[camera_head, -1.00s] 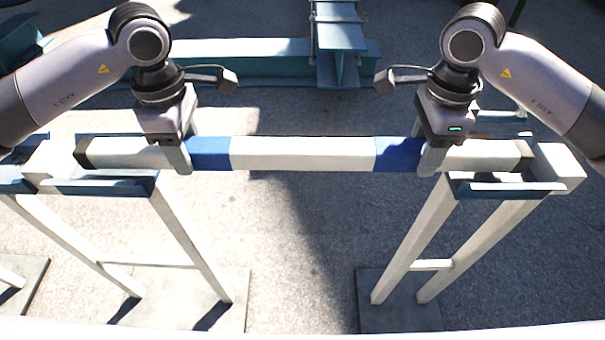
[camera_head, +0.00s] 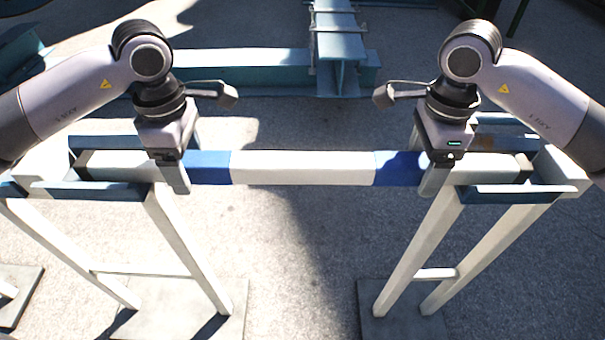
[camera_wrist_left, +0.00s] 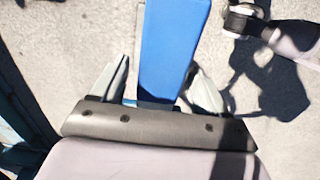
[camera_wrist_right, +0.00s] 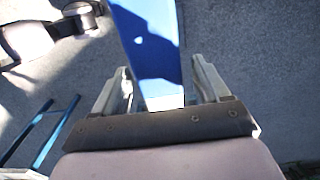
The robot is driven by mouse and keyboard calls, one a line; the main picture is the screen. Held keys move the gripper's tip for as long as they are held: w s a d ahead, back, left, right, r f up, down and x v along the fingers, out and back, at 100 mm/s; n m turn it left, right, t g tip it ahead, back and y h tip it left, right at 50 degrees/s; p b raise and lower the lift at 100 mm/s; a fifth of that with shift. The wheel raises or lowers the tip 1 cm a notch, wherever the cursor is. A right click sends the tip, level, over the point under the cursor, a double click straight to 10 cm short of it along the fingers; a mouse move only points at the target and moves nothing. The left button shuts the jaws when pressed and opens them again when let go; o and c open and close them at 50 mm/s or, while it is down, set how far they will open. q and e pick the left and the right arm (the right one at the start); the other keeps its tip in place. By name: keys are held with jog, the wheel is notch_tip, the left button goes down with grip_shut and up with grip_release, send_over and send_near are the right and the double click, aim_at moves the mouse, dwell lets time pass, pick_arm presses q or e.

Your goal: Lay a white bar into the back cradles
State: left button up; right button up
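The white bar (camera_head: 300,168) has blue bands and dark ends. It lies level across the stands, its ends between the front and back walls of the left cradle (camera_head: 90,192) and right cradle (camera_head: 505,194). Whether it rests on the cradle floors is hidden. My left gripper (camera_head: 175,178) straddles the bar beside its left blue band; my right gripper (camera_head: 435,178) does so beside the right one. The wrist views show fingers either side of the blue band (camera_wrist_left: 170,45), (camera_wrist_right: 150,45), with narrow gaps, so both look open.
White legs (camera_head: 190,250), (camera_head: 420,250) carry the cradles above grey base plates. A teal beam (camera_head: 270,78) lies on the ground behind, with another beam (camera_head: 338,40) meeting it. The ground between the stands is clear.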

jog(key=shift+r, duration=0.15)
pick_arm(q)
notch_tip(320, 180, up, 12)
pick_arm(e)
notch_tip(320, 180, up, 12)
dwell(0.5)
dwell(0.5)
